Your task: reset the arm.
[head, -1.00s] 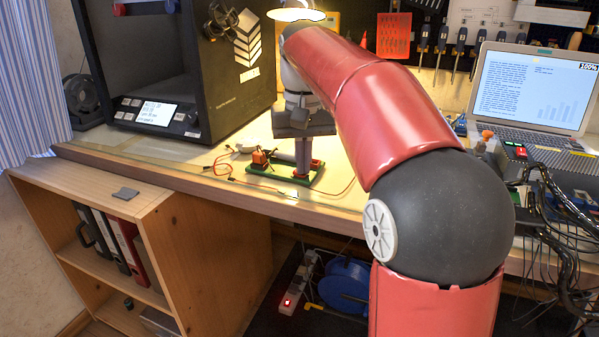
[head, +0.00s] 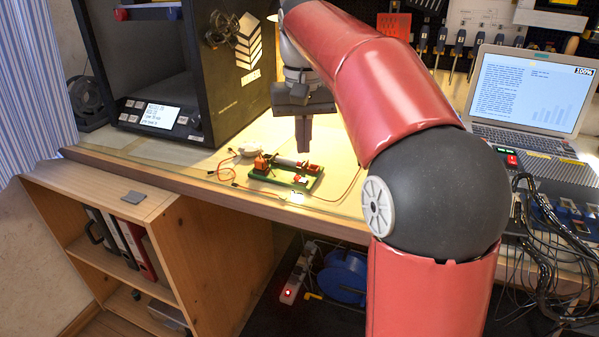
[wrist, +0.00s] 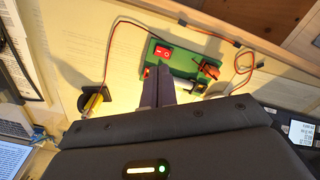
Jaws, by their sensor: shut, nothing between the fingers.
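My gripper (head: 303,148) is at the end of my red arm, pointing down over the workbench. Its two fingers are together with nothing between them, and they show near the middle of the wrist view (wrist: 158,72). In the head view the fingertips appear just above and behind a green board (head: 313,184) with a red switch, a cylinder and red wires. In the wrist view the green board (wrist: 185,62) lies beyond the fingers, its red switch (wrist: 163,52) close by. Fingers and board look apart. Part of the bench is hidden behind my arm.
A black 3D printer (head: 228,85) stands on the left of the bench. A laptop (head: 530,95) and a cable-covered grey unit (head: 550,180) are at the right. A wooden shelf with binders (head: 130,240) stands below left. The bench front left of the board is mostly clear.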

